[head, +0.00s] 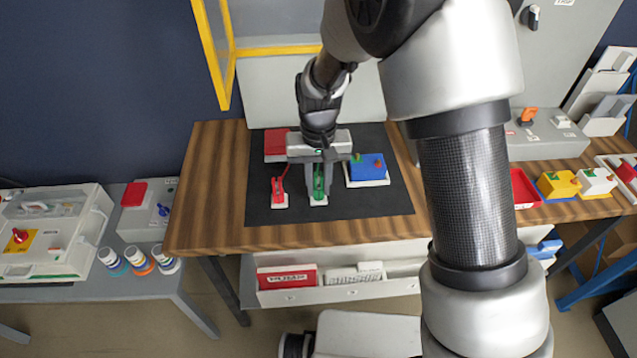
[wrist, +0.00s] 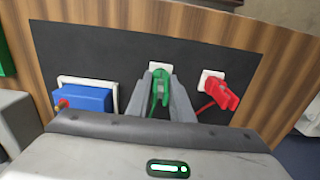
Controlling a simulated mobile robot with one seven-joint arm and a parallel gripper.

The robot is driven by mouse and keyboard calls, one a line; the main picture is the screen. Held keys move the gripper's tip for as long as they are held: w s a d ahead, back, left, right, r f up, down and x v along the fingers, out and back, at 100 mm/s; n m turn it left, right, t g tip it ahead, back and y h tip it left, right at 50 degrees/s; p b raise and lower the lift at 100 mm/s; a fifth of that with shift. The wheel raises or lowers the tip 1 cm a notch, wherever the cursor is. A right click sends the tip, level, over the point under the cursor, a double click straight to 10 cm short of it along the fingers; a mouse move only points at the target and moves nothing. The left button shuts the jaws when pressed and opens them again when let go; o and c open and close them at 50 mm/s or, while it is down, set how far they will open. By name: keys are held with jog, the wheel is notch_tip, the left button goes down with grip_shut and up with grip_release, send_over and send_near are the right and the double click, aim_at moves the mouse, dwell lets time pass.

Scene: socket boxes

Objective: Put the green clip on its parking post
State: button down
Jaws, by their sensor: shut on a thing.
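The green clip (head: 319,184) is between the two fingers of my gripper (head: 318,190), over the dark mat (head: 372,214). In the wrist view the green clip (wrist: 158,90) stands between the fingers of my gripper (wrist: 160,98), which is shut on it. A small white base (head: 318,202) shows directly below the clip; it also shows in the wrist view (wrist: 161,66). Whether the clip is seated on a post there cannot be told, since the fingers and clip hide that spot.
A red clip (head: 278,190) stands on a white base just left of my gripper. A blue box (head: 368,166) on a white plate is close on the right. A red box (head: 275,142) sits behind. The mat's front strip is clear.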

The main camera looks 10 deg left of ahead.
jog(key=shift+f, duration=0.2)
jog(key=c, duration=1.5)
grip_release()
notch_tip(320, 180, up, 18)
jog(key=shift+f+p, duration=0.25)
jog(key=shift+p, duration=0.85)
